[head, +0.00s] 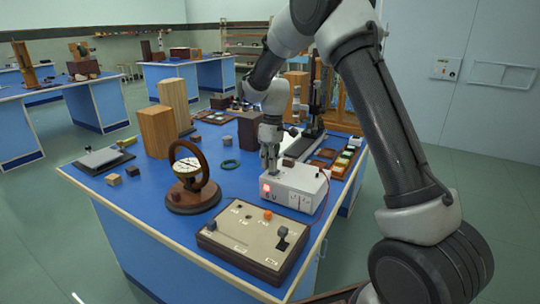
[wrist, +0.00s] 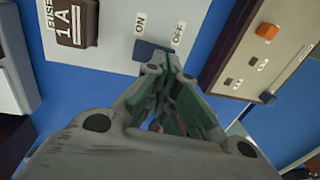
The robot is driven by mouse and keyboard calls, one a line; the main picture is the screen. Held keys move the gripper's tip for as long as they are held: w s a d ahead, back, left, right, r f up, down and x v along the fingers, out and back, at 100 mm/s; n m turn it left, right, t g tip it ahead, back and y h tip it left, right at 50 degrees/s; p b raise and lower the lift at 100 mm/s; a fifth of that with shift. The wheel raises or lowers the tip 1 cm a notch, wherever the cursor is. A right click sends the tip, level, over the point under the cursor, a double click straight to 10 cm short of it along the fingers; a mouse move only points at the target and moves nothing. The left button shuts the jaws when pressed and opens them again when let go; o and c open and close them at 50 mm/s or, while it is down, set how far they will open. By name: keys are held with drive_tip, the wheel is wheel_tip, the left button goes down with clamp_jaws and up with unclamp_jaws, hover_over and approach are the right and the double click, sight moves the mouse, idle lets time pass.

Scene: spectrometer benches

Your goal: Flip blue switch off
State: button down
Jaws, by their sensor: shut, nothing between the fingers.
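The blue switch (wrist: 150,50) is a dark blue piece on a white power unit (wrist: 108,42), beside the printed words ON and OFF. The unit is the white box (head: 297,193) in the head view, with a lit red indicator (head: 266,188) and "6 V" on its front. My gripper (head: 268,163) points down over the back left part of this box and hides the switch there. In the wrist view my gripper (wrist: 165,64) is shut and empty, its fingertips right at the switch. I cannot tell whether they touch it.
A brown fuse block (wrist: 72,20) marked 1 A sits on the unit. A wood-framed panel (head: 252,243) with an orange knob (head: 267,215) stands in front. A round dial instrument (head: 190,180) stands at the left. Blue tabletop (head: 125,195) is clear at the left front.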

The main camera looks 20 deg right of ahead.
sight(269, 174)
drive_tip(key=shift+f, duration=0.1)
drive_tip(key=shift+s+a+f+t+h, duration=0.1)
drive_tip(key=shift+s+f+t+h, duration=0.05)
drive_tip(key=shift+f+t+h, duration=0.15)
idle(0.4)
drive_tip(key=shift+w+d+r, duration=0.2)
drive_tip(key=shift+w+d, duration=0.4)
drive_tip(key=shift+w, duration=0.05)
drive_tip(key=shift+r, duration=0.1)
wheel_tip(269, 174, up, 14)
drive_tip(key=s+a, duration=0.1)
drive_tip(key=shift+s+a, duration=0.2)
